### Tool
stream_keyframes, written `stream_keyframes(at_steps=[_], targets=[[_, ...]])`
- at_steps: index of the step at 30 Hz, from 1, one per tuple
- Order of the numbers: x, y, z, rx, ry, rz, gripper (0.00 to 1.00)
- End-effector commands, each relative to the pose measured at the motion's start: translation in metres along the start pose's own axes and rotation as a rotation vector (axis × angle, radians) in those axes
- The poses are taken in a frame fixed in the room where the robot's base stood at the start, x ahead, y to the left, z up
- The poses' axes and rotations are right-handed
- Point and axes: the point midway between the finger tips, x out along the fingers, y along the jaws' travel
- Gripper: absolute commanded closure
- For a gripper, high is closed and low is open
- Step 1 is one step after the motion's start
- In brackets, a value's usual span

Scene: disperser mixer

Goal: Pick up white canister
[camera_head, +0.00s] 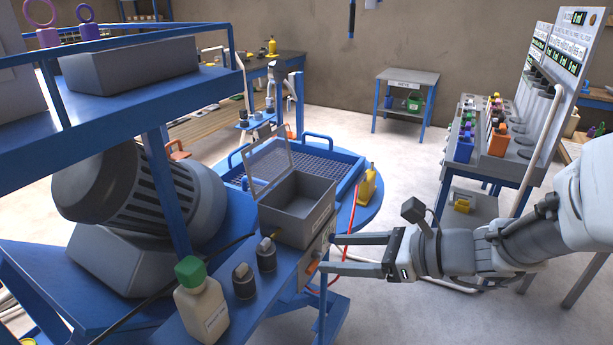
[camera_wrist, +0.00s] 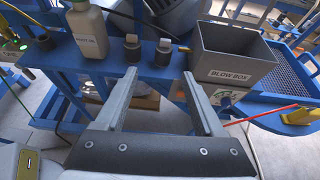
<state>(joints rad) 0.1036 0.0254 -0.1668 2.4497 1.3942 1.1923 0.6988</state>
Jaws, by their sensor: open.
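The white canister (camera_head: 201,308) is an off-white bottle with a green cap and a label. It stands upright on the blue shelf at the lower left of the head view. It also shows at the upper left of the wrist view (camera_wrist: 88,34), where its top is cut off. My gripper (camera_head: 328,253) is open and empty, to the right of the canister and apart from it, in front of the shelf edge. In the wrist view, my two fingers (camera_wrist: 159,74) point toward the shelf, with the canister to the left of them.
Two small dark fittings (camera_head: 243,281) (camera_head: 266,254) stand beside the canister. An open grey box labelled "BLOW BOX" (camera_wrist: 222,75) stands to their right. A blue post (camera_head: 168,195) and a large grey motor (camera_head: 120,200) are behind. A yellow bottle (camera_head: 367,187) stands beyond the box.

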Motion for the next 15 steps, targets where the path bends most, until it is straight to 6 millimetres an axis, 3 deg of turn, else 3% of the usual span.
stream_keyframes(at_steps=[7,15], targets=[[0.018,-0.004,-0.002,0.032,-0.015,-0.008,0.3],[0.077,-0.004,-0.002,0.031,-0.013,-0.006,0.3]])
